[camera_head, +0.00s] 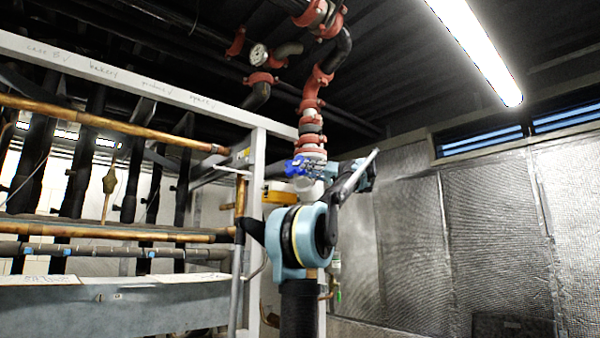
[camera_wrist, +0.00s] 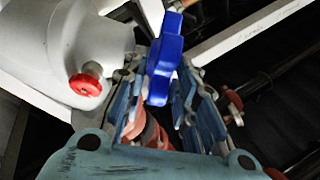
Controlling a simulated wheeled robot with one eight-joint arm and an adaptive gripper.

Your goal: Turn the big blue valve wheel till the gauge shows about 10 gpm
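The blue valve wheel (camera_head: 296,166) is on the vertical pipe right of the white frame post, at mid-picture in the head view. In the wrist view the wheel (camera_wrist: 164,58) is seen nearly edge-on, at the top between the fingers. My gripper (camera_wrist: 160,84) is open, with one finger on each side of the wheel's near part. I cannot tell whether either finger touches it. In the head view my arm partly hides the gripper and the pipe behind. A round gauge (camera_head: 258,54) sits high on the red-jointed pipe; its reading is too small to make out.
A pale rounded body with a red knob (camera_wrist: 85,84) is close left of my fingers in the wrist view. A white frame beam (camera_head: 130,80) and copper pipes (camera_head: 110,122) fill the left. The silver insulated wall (camera_head: 490,230) is at right, with more open space before it.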

